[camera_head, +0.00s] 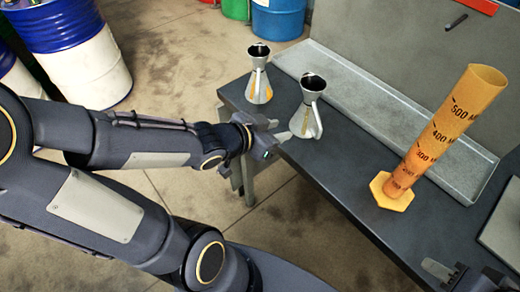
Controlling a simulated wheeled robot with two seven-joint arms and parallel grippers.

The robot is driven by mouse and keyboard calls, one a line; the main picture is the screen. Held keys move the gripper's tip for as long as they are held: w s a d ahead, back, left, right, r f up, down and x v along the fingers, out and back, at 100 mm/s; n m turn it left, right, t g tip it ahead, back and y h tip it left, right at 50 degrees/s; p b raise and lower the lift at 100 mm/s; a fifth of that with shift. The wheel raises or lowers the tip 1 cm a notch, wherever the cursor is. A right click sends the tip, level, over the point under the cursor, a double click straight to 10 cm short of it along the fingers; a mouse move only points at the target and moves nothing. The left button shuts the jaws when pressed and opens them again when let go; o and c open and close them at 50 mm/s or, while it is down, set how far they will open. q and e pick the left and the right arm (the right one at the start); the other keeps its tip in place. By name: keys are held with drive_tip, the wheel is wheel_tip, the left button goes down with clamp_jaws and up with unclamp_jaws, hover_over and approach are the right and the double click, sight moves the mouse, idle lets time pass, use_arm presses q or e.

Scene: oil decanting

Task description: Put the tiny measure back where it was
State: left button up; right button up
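Two metal conical measures with dark open mouths and handles stand upright on the dark bench. The smaller-looking measure (259,82) is at the bench's far left corner. The larger-looking measure (306,118) stands nearer, to its right. I cannot be sure from size alone which is the tiny one.
A tall orange graduated cylinder (440,135) on a hexagonal foot stands on the right of the bench (345,178). A shallow metal tray (375,100) lies along the back panel. Drums (72,45) stand on the floor behind. The bench's front middle is clear.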

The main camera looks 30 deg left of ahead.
use_arm(q)
drive_tip(key=s+a+n+g+y, duration=0.2)
drive_tip(key=s+a+n+y, duration=0.1)
drive_tip(key=s+a+n, duration=0.15)
drive_tip(key=s+d+r+n+g+h, duration=0.1)
drive_tip(key=s+d+r+g+h, duration=0.1)
drive_tip(key=s, duration=0.8)
drive_tip(key=shift+s+d+g, duration=0.3)
drive_tip(key=shift+d+g, duration=0.5)
drive_tip(key=shift+g, duration=0.2)
